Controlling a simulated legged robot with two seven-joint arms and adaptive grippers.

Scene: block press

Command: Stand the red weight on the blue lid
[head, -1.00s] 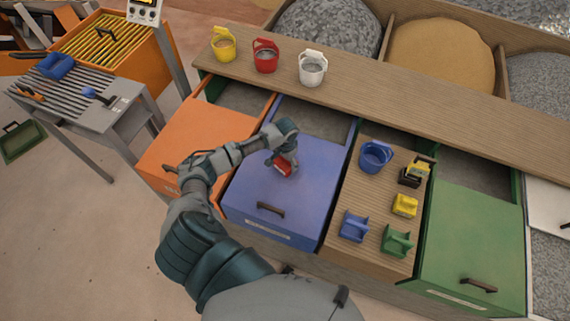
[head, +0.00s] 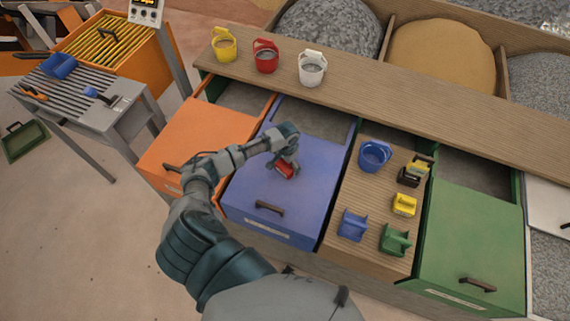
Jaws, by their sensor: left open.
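The red weight (head: 283,171) rests on the blue lid (head: 262,196), the sloping blue panel of the second bin. My left gripper (head: 287,165) is right at the red weight, over the upper middle of the lid. Its fingers are open and partly hide the weight. I cannot tell whether a finger touches it. My right gripper does not show.
An orange lid (head: 200,139) lies to the left and a green lid (head: 470,240) to the right. A wooden panel (head: 345,252) beside the blue lid carries a blue bucket (head: 374,156) and several coloured weights. Yellow, red and white buckets stand on the shelf (head: 410,97).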

